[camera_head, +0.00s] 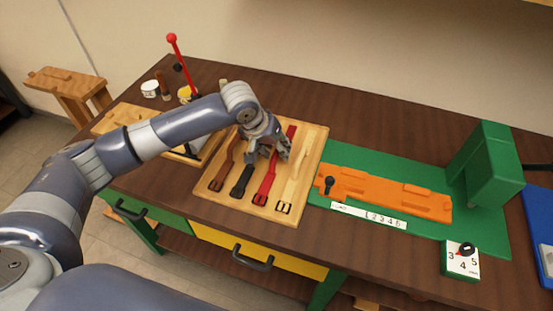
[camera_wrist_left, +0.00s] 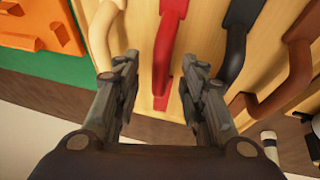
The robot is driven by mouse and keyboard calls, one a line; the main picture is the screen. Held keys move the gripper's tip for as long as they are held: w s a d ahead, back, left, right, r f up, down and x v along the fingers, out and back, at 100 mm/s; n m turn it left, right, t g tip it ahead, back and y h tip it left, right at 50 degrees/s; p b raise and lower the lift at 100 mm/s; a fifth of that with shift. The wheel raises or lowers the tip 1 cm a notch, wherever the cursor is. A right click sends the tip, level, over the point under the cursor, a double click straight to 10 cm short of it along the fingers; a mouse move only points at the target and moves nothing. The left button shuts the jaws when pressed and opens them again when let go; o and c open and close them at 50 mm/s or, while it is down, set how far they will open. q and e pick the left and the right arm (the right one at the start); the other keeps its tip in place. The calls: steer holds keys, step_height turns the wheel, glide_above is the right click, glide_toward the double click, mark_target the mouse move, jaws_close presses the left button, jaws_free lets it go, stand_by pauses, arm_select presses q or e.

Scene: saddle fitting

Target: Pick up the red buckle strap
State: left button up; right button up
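The red buckle strap (camera_head: 266,184) lies on a light wooden board (camera_head: 315,150), between a black strap (camera_head: 242,180) and a cream strap (camera_head: 291,187). A brown strap (camera_head: 222,170) lies farthest left. My left gripper (camera_head: 268,150) is over the upper-middle part of the red strap and hides some of it. In the left wrist view my left gripper (camera_wrist_left: 157,72) is open, with the red strap (camera_wrist_left: 167,45) showing in the gap between its fingers. I cannot tell whether the fingers reach down around it. My right gripper is out of view.
A green mat (camera_head: 350,155) with an orange fixture (camera_head: 380,192) and a number strip (camera_head: 368,216) lies right of the board. A green block (camera_head: 485,165) and a dial box (camera_head: 461,260) stand farther right. A red-knobbed lever (camera_head: 181,62) stands behind left.

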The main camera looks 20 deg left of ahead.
arm_select(q)
steer(key=shift+x, duration=1.2)
steer(key=c, duration=0.8)
jaws_close()
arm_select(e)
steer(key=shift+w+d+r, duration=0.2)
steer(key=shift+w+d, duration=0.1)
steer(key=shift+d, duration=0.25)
